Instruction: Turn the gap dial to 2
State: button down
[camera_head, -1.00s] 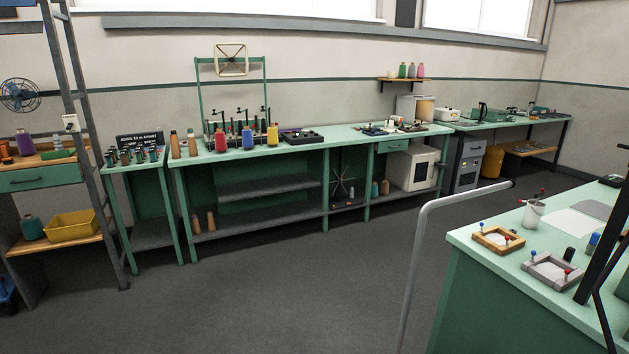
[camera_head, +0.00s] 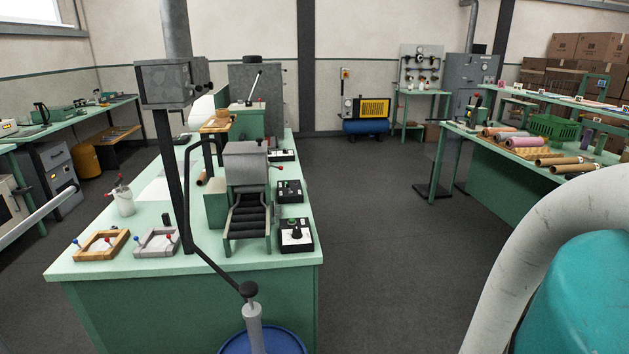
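A small black control box with a round black knob (camera_head: 296,233) sits at the front right corner of the green island bench (camera_head: 85,268). It stands beside a grey and green machine with a ribbed black chute (camera_head: 249,215). This knob may be the gap dial, but its markings and setting are too small to read. Two more black control boxes lie behind it, one with small controls (camera_head: 289,191) and one farther back (camera_head: 282,155). My gripper is not in view.
A blue drum (camera_head: 265,342) stands close at the bench's front. A pale curved pipe (camera_head: 530,240) and a teal rounded object (camera_head: 580,295) fill the lower right. Dark floor (camera_head: 385,240) is open right of the bench. A green table (camera_head: 500,145) with rolls stands farther right.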

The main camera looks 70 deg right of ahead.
aim_at(297, 233)
jog(key=i+l+z, duration=0.1)
jog(key=l+z, duration=0.25)
jog(key=i+l+z, duration=0.2)
jog(key=l+z, duration=0.2)
jog(key=i+l, duration=0.25)
jog(key=l, duration=0.15)
jog(key=i+l+z, duration=0.1)
jog(key=i+l, duration=0.15)
jog(key=l, duration=0.15)
jog(key=i+l+z, duration=0.1)
jog(key=i+l, duration=0.15)
jog(key=l, duration=0.15)
